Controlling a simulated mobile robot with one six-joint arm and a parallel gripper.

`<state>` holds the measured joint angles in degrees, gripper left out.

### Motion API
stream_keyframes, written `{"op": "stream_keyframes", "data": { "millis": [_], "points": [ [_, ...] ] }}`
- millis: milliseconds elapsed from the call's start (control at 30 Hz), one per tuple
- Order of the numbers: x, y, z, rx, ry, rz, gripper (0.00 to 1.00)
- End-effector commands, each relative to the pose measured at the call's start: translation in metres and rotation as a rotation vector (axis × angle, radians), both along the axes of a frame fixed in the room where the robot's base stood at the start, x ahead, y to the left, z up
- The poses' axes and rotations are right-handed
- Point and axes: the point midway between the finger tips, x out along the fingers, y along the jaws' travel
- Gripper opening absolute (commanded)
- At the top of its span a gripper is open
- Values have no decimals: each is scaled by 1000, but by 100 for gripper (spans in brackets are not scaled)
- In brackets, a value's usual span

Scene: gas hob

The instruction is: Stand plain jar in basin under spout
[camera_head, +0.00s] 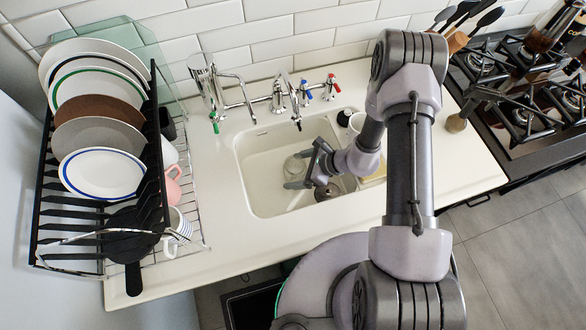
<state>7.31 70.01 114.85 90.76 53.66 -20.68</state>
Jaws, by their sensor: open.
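The white basin (258,192) is set into the counter at the middle of the view. A clear, plain-looking jar (293,165) is in the basin; its outline is faint and I cannot tell its exact pose. My gripper (297,172) reaches into the basin from the right, its fingers open towards the left. The jar is at or just beyond the fingertips; I cannot tell whether they touch it. The tap spout (297,118) projects over the basin's back edge, behind and above the jar.
A white cup (357,122) and a yellow sponge (378,174) lie to the right, partly behind my arm. A dish rack (150,190) with plates and mugs fills the left. The gas hob (520,90) is at right.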

Motion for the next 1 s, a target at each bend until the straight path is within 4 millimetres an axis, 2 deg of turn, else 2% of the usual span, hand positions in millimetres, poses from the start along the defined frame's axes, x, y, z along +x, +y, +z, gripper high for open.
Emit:
{"op": "stream_keyframes", "data": {
  "millis": [33, 100, 333, 500, 900, 1000],
  "points": [
    [-1, -10, 15, 0, -1, -4, 89],
    [-6, -24, 31, 0, -1, -6, 89],
    [-18, -61, 68, 1, -2, -4, 89],
    [-22, -71, 76, 0, -1, -1, 89],
    [-22, -71, 75, 0, -1, -1, 89],
    [-22, -71, 86, 0, -1, -1, 89]
  ]
}}
